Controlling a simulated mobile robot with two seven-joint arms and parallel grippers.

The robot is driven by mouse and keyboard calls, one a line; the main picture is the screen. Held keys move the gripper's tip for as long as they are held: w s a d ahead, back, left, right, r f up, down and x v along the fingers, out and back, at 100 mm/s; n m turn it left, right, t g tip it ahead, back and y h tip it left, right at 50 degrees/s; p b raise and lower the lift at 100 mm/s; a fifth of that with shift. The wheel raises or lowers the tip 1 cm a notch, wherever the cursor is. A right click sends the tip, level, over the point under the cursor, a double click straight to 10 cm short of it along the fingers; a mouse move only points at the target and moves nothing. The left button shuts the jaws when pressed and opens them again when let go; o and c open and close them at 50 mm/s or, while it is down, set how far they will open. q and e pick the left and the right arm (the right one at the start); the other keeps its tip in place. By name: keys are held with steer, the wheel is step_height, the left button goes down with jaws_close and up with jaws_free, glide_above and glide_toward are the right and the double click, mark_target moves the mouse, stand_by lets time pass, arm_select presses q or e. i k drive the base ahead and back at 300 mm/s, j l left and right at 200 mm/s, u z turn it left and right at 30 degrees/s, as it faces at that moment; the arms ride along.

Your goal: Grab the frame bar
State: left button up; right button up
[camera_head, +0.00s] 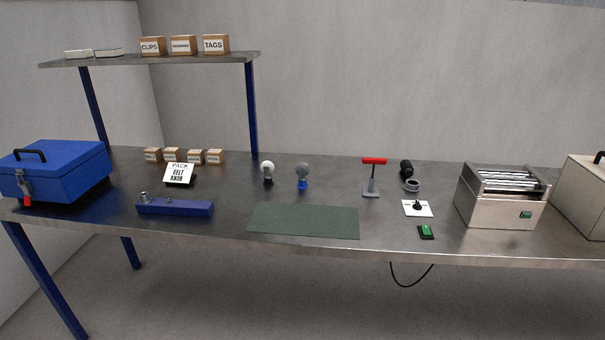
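No part is labelled as the frame bar, so I cannot tell for sure which one it is. A long blue bar (176,208) with metal fittings near its left end lies on the left part of the metal table. A boxy metal machine (494,211) at the right has several silver bars (508,179) across its open top and a green switch on its front. Neither of my grippers is in view.
The metal table (300,236) holds a green mat (304,220), two knobs, a red-handled tool (374,176), a white plate (417,208) and a green switch (426,232). A blue toolbox (60,170) stands left, a beige box (584,198) right. A shelf (180,58) overhangs the back left.

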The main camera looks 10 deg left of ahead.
mark_target(182, 207)
steer(key=i+j+z, duration=0.2)
steer(key=j, duration=0.85)
steer(key=j+z, duration=0.15)
steer(key=j, duration=0.9)
